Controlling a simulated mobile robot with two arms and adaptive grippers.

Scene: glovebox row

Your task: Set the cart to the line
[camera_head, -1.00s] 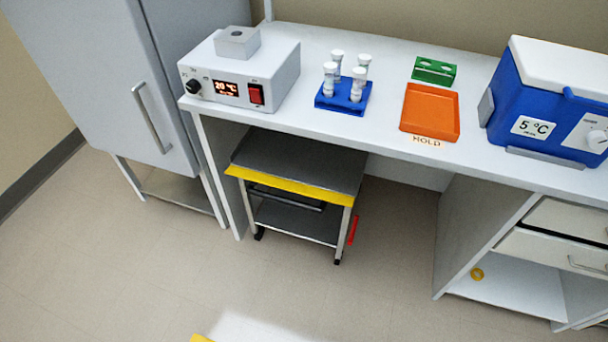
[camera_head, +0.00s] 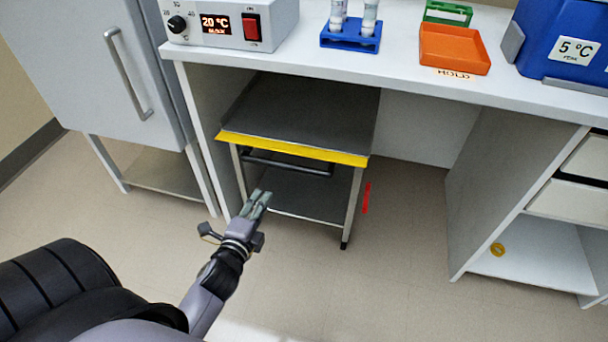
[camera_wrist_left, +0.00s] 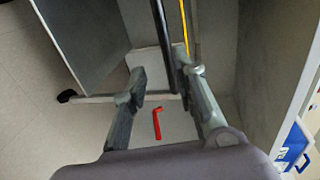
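The cart (camera_head: 300,110) stands partly under the bench, with a dark grey top, a yellow front edge (camera_head: 290,149) and a lower shelf. A black handle bar (camera_head: 288,164) runs below the yellow edge. A red mark (camera_head: 366,197) lies on the floor just right of the cart; it looks L-shaped in the left wrist view (camera_wrist_left: 157,122). My left gripper (camera_head: 260,197) is in front of the cart, just below the handle in the picture. In the left wrist view its fingers (camera_wrist_left: 168,78) are apart, with the bar (camera_wrist_left: 163,40) appearing between them, not gripped. My right gripper is out of view.
The bench (camera_head: 400,80) carries a heater box (camera_head: 228,25), a blue tube rack (camera_head: 350,37), an orange tray (camera_head: 454,50) and a blue cooler (camera_head: 560,40). A grey cabinet (camera_head: 85,70) stands left. Drawers and a shelf (camera_head: 540,255) stand right. The floor before the cart is clear.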

